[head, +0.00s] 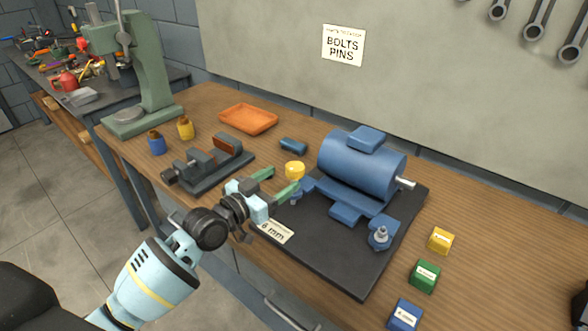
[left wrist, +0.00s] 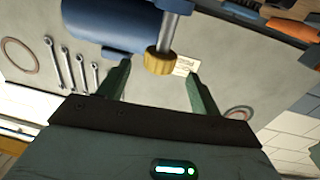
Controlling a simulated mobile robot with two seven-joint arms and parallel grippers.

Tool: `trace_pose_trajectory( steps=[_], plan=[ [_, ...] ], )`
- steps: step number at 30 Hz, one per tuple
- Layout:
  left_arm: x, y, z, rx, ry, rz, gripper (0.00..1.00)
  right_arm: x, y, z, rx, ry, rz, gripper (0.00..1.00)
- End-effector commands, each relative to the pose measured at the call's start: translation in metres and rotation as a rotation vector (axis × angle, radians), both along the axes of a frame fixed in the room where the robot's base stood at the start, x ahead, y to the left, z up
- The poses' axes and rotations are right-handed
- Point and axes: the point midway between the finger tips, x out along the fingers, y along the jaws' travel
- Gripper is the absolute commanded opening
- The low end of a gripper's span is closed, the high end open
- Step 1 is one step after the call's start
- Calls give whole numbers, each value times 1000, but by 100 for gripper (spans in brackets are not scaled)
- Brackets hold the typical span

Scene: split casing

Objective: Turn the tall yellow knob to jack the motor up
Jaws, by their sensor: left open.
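The tall yellow knob (head: 295,170) stands at the left end of the blue motor (head: 350,165), which rests on a black base plate (head: 340,270). My left gripper (head: 279,180) is open, with its green fingers pointing at the knob from the near left. In the left wrist view the knob (left wrist: 159,63) sits on a grey shaft and appears between the two fingertips, with a gap on both sides. It is not gripped. The blue motor (left wrist: 105,22) is beside it there. My right gripper is not in view.
A dark vise (head: 215,165) lies left of my gripper, and a blue block (head: 293,146) behind the knob. An orange tray (head: 248,119) is farther back. A "6 mm" card (head: 274,231) lies under my wrist. Yellow (head: 440,240), green (head: 424,276) and blue (head: 405,315) boxes stand at right.

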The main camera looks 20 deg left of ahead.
Motion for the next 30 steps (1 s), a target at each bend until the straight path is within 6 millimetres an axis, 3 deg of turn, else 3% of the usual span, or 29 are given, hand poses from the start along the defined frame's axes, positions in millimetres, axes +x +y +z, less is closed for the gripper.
trace_pose_trajectory(
  steps=[10,23,30],
  plan=[
    [44,-21,1,-1,-2,1,65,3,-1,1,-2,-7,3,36],
    [53,-25,1,2,-2,0,65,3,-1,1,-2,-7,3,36],
    [53,-25,1,1,-2,0,36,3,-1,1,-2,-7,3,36]
  ],
)
